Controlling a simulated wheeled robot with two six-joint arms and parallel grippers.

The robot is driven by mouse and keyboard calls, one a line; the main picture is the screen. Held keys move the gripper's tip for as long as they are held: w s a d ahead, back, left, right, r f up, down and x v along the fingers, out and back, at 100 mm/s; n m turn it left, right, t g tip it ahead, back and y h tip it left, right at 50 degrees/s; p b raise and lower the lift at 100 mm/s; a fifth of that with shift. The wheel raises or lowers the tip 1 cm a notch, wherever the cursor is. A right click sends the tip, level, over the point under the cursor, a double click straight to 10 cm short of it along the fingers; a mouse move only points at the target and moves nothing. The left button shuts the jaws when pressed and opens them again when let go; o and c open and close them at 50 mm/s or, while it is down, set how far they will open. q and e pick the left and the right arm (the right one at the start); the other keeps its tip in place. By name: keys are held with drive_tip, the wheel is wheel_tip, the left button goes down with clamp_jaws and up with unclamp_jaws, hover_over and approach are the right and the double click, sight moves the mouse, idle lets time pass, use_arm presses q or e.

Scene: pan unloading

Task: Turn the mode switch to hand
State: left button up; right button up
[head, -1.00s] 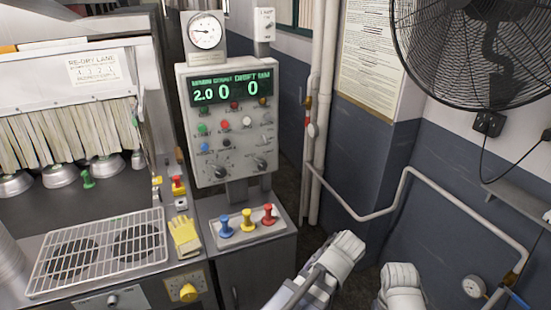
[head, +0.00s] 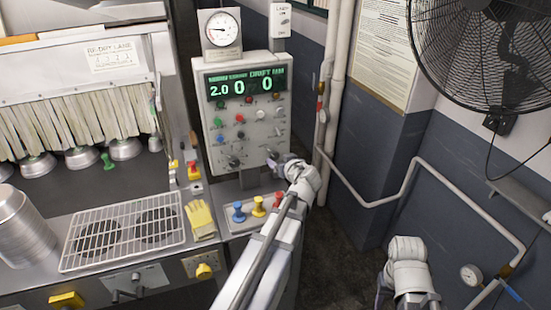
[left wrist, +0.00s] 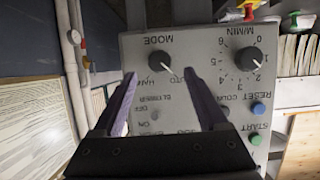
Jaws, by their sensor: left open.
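The mode switch (left wrist: 139,62) is a round black knob under the word MODE in the upside-down left wrist view. The labels HAND and AUTO show beside it, partly covered by my fingers. My right gripper (head: 381,290) barely shows at the bottom.
Another black knob (left wrist: 234,62) with a numbered scale and blue and green buttons share the panel. Blue, yellow and red levers (head: 258,206) stand below it, close to my left arm. Pipes (head: 330,100) and a fan (head: 480,60) are at the right.

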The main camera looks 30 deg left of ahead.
sight(275, 156)
use_arm(q)
drive_tip(key=b+x, duration=0.1)
drive_tip(key=x, duration=0.4)
drive_tip(key=shift+w+a+f+b, duration=0.2)
drive_tip(key=shift+w+a+b, duration=0.05)
drive_tip(key=shift+b, duration=0.15)
clamp_jaws()
